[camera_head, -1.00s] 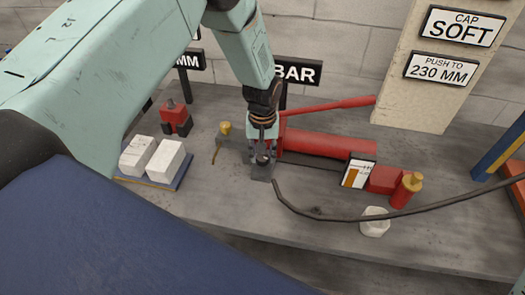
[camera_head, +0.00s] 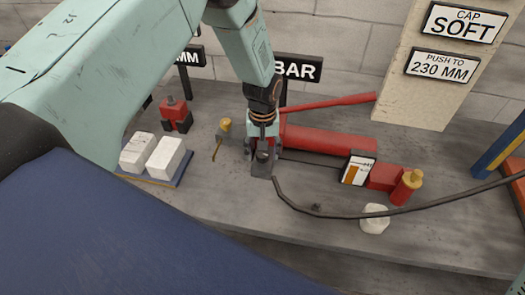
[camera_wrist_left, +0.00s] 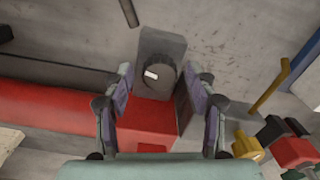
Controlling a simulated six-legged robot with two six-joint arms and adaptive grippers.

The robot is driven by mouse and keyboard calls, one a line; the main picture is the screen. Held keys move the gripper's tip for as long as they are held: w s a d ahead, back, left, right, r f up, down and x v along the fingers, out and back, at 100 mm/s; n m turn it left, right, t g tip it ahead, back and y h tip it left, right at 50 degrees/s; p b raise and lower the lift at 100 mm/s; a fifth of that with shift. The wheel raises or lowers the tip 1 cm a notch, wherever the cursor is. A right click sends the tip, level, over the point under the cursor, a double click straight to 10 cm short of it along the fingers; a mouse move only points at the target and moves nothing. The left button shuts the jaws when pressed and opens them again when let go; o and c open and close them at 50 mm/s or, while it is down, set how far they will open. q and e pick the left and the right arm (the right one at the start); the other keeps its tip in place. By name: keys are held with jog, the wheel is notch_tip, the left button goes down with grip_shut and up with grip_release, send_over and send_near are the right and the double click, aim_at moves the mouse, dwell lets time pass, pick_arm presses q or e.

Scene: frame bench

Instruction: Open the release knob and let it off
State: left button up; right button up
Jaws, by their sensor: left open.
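The release knob (camera_wrist_left: 159,80) is a dark round knob with a white mark, on a grey block (camera_wrist_left: 163,46) at the end of the red pump body (camera_wrist_left: 48,106). In the head view the knob (camera_head: 263,157) sits just below my left gripper (camera_head: 263,148). In the wrist view my left gripper (camera_wrist_left: 165,76) is open, its fingers apart on either side of the knob, with visible gaps. Nothing is held. My right gripper is not in view.
A red lever (camera_head: 330,104) rises above the pump cylinder (camera_head: 325,142). A gauge (camera_head: 358,170), white nut-like piece (camera_head: 374,219), white blocks (camera_head: 165,157) and brass-topped tool (camera_head: 225,126) stand around. The bench front is clear.

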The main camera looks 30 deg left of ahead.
aim_at(263, 154)
pick_arm(q)
jog(key=shift+r, duration=0.15)
notch_tip(263, 154, up, 12)
dwell(0.5)
jog(key=shift+s, duration=0.1)
dwell(0.5)
